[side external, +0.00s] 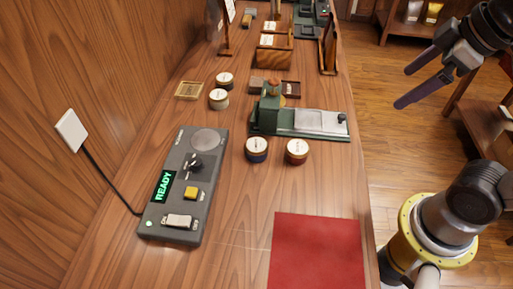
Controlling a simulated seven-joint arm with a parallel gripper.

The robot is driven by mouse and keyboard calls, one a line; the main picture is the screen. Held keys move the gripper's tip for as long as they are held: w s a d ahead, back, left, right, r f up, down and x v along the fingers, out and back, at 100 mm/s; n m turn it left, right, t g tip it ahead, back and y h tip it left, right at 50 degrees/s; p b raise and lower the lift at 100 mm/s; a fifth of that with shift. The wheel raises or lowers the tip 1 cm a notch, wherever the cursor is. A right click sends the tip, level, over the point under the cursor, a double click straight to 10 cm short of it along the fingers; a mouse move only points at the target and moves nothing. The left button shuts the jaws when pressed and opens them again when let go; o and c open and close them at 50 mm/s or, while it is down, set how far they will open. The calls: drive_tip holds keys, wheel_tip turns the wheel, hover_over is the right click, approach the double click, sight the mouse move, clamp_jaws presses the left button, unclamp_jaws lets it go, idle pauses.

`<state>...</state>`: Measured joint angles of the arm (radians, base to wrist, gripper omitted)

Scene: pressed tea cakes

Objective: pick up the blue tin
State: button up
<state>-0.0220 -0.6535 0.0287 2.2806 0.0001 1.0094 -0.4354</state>
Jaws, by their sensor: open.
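The blue tin (257,150) stands upright on the wooden counter, near the middle of the side external view. It is a short round tin with a dark blue side and a pale labelled lid. A similar red tin (297,151) stands a little to its right, apart from it. My gripper (402,87) is at the upper right, raised off the right side of the counter and well away from the blue tin. Its two dark fingers are spread apart with nothing between them.
A green and silver press (300,122) stands just behind the tins. A grey device (185,185) reading READY lies to the left, with a cable to the wall. Two more tins (219,98) (225,80) stand farther back. A red mat (317,255) lies in front, bare.

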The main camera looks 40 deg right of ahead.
drive_tip(key=w+a+r+n+g, duration=0.1)
drive_tip(key=w+a+r+n, duration=0.1)
drive_tip(key=w+n, duration=0.15)
drive_tip(key=w+a+r+n, duration=0.1)
drive_tip(key=w+n, duration=0.1)
drive_tip(key=w, duration=0.3)
drive_tip(key=n+g, duration=0.4)
drive_tip(key=n, duration=0.3)
hover_over(257, 144)
drive_tip(key=shift+m, duration=0.25)
drive_tip(key=f, duration=2)
drive_tip(key=shift+w, duration=0.35)
drive_tip(key=shift+s+f, duration=0.2)
drive_tip(key=shift+f, duration=1.25)
drive_tip(key=shift+s+f, duration=0.15)
drive_tip(key=shift+f, duration=1.25)
drive_tip(key=shift+c, duration=0.3)
drive_tip(key=c, duration=1.4)
